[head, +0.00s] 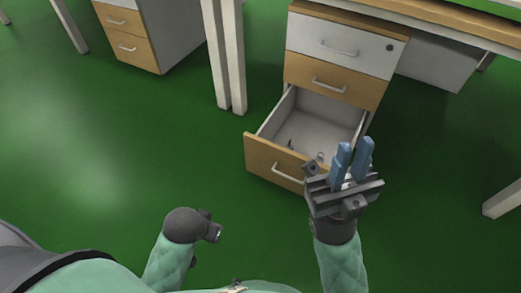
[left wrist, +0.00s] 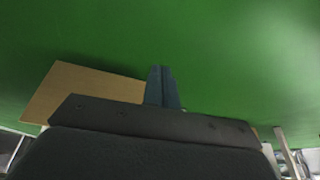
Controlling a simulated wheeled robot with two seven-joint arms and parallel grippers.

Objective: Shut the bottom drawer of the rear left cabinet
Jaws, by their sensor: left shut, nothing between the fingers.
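The cabinet (head: 340,43) has a white top drawer (head: 325,38), a wooden middle drawer (head: 330,80) and a bottom drawer (head: 275,163) pulled well out, its inside showing. The bottom drawer's handle (head: 288,179) faces me. My right gripper (head: 354,157) is at the drawer's near right corner in the picture, its blue fingers apart with nothing between them. It hides part of the drawer; I cannot tell if it touches. My left gripper (left wrist: 163,88) is shut and empty in the left wrist view, near a wooden panel (left wrist: 85,88) that may be the drawer front.
Another cabinet (head: 132,44) with wooden drawers stands at the far left, its visible drawers shut. White desk legs (head: 225,60) stand just left of the open drawer's cabinet. A desk leg (head: 503,200) is at right. Green floor (head: 110,130) is clear at left.

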